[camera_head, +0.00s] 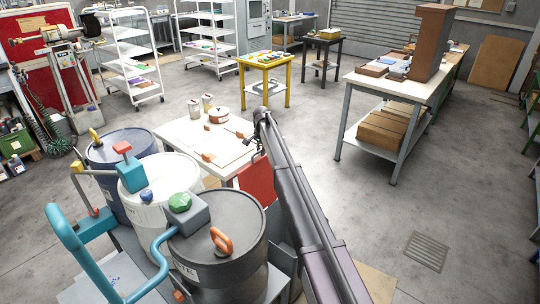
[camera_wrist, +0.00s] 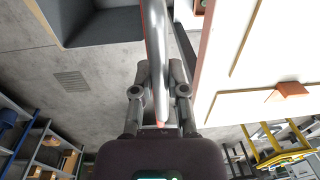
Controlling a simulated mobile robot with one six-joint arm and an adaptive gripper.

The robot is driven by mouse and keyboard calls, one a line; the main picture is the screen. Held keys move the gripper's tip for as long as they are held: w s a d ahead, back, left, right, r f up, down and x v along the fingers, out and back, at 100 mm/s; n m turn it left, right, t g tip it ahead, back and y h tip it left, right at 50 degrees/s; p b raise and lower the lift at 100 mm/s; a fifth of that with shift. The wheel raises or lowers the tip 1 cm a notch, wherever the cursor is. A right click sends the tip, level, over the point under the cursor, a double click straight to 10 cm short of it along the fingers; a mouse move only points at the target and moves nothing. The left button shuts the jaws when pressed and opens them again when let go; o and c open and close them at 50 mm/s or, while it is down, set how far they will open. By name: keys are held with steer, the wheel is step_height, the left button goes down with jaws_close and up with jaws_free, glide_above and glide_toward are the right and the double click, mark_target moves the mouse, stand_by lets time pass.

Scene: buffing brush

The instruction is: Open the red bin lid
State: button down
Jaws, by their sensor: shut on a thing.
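The red bin lid (camera_head: 257,182) shows as a tilted red panel between the pale table and my arm in the head view. In the wrist view the grey bin (camera_wrist: 100,38) is at the upper left, its inside partly visible, so the lid stands raised from it. My gripper (camera_wrist: 160,92) is shut on a pale, narrow piece with a thin red edge, which looks like the lid seen edge-on. In the head view my gripper (camera_head: 258,120) is small and dark above the lid, and its fingertips are hard to make out. My arm hides part of the bin.
The pale table (camera_head: 180,130) with bottles and small orange-brown pieces stands close beside the lid. Several drums (camera_head: 222,258) and a blue handle (camera_head: 65,228) are at the lower left. A workbench (camera_head: 350,78) stands at the right; the floor before it is clear.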

steer(key=shift+w+a, duration=0.4)
steer(key=shift+a, duration=0.15)
steer(key=c, duration=0.6)
jaws_free()
steer(key=shift+d, duration=0.1)
steer(key=shift+c, duration=0.2)
steer(key=shift+r, duration=0.2)
